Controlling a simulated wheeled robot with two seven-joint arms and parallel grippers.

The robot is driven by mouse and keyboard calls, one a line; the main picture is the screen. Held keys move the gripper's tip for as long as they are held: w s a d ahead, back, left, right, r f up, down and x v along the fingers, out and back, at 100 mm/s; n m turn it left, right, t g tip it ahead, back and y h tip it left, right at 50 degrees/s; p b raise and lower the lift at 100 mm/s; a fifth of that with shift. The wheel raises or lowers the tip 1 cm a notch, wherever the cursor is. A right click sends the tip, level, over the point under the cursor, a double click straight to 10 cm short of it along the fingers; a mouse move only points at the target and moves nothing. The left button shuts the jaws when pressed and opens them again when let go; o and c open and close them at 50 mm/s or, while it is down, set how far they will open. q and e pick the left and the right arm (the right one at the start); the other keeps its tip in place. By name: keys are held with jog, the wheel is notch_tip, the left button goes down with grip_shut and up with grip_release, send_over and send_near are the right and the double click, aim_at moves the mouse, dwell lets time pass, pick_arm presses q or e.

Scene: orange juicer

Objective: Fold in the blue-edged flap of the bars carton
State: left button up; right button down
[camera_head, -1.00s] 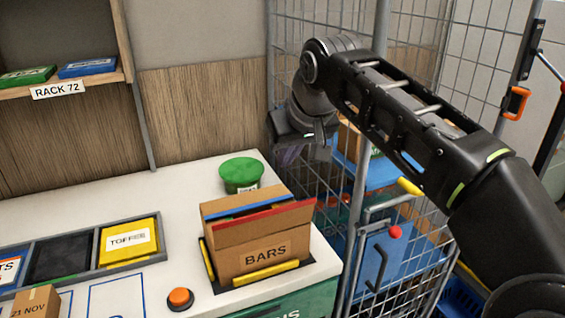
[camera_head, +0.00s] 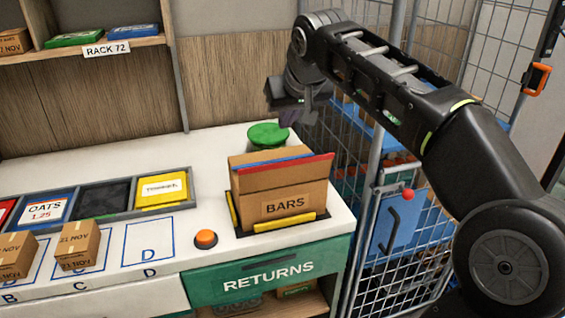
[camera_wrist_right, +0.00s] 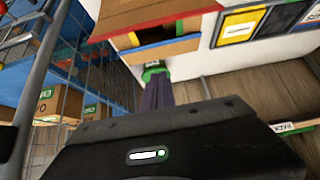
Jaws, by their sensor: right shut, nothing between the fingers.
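The bars carton (camera_head: 281,204) stands at the right end of the white counter with its label facing me. Its blue-edged flap (camera_head: 261,163) stands up behind the red-edged flap (camera_head: 290,166), which also stands up and partly hides it. My right gripper (camera_head: 291,120) is shut and empty, above and behind the carton, apart from it, close over the green-lidded tub (camera_head: 268,135). In the right wrist view its purple fingers (camera_wrist_right: 157,93) point toward the carton (camera_wrist_right: 160,50) and overlap the tub. My left gripper is out of view.
A wire cage trolley (camera_head: 385,190) stands right of the counter. An orange button (camera_head: 205,239) and a divided tray (camera_head: 103,197) lie left of the carton. Small boxes (camera_head: 79,244) stand at the front left. The rack shelf (camera_head: 105,47) is behind.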

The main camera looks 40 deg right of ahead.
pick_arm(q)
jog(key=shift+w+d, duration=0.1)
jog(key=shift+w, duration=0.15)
pick_arm(e)
jog(key=shift+w+d+f, duration=0.1)
jog(key=shift+w+f, duration=0.1)
jog(key=shift+w, duration=0.05)
send_over(276, 159)
jog(key=s, duration=0.2)
notch_tip(276, 159, down, 8)
pick_arm(q)
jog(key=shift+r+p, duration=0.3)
jog(key=shift+p, duration=0.1)
pick_arm(e)
jog(key=shift+s+a+f, duration=0.15)
jog(key=shift+a+f, duration=0.1)
jog(key=shift+f, duration=0.75)
jog(key=shift+s+a+f, duration=0.1)
jog(key=shift+a+f, duration=0.15)
jog(key=shift+f, duration=0.7)
